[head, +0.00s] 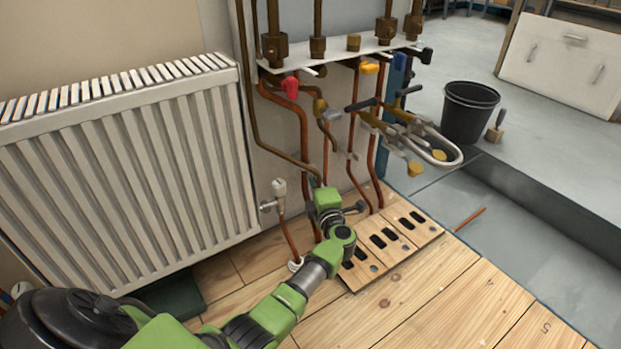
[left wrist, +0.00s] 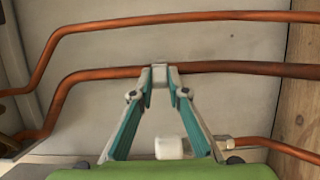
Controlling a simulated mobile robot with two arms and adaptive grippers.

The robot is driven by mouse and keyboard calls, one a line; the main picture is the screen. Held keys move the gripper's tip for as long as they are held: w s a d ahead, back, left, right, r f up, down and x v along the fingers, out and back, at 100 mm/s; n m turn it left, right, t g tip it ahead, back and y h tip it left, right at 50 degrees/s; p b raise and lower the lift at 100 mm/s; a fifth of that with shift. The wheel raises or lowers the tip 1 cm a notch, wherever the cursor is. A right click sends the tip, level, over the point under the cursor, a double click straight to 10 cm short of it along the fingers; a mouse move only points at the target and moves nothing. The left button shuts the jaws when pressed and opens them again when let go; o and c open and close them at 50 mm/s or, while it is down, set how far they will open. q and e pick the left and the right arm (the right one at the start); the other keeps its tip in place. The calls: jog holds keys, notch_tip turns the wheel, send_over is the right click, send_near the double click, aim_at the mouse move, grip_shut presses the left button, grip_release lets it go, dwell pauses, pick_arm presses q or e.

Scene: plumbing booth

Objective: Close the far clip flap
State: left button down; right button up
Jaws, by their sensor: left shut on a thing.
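My left gripper (left wrist: 160,76) has teal fingers closed together at a copper pipe (left wrist: 105,73), the lower of two across the left wrist view. Between the tips is a small grey piece (left wrist: 160,72), which seems to be the clip flap, right at the pipe. The fingers hide most of it, so I cannot tell how far it is closed. In the head view my green left arm reaches in from the lower left to the pipes by the wall; its fingertips are too small and hidden to make out there. My right gripper is not in view.
A white radiator (head: 130,170) stands at the left, with a white valve head (head: 279,187) beside the arm. A slotted wooden board (head: 395,250) lies on the floor. A tool with black handles (head: 372,103) stands out from the wall pipes. A black bucket (head: 468,112) is at the right.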

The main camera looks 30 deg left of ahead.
pick_arm(q)
jog(key=shift+w+d+f+n+g+y+b, duration=0.1)
jog(key=shift+w+n+g+y+b, duration=0.25)
jog(key=shift+n+g+y+b, duration=0.7)
jog(key=shift+w+n+g+y+b, duration=0.35)
jog(key=shift+n+g+b, duration=0.35)
jog(key=shift+g+b, duration=0.85)
jog(key=shift+w+d+f+n+g+y+b, duration=0.1)
jog(key=shift+w+n+g+y+b, duration=0.6)
jog(key=shift+b, duration=1)
jog(key=shift+s+a+r+n+g, duration=0.1)
jog(key=shift+s+n+g, duration=0.2)
jog(key=shift+g, duration=0.1)
jog(key=c, duration=2)
grip_release()
jog(key=shift+o, duration=0.2)
jog(key=v, duration=0.7)
jog(key=shift+d, duration=0.2)
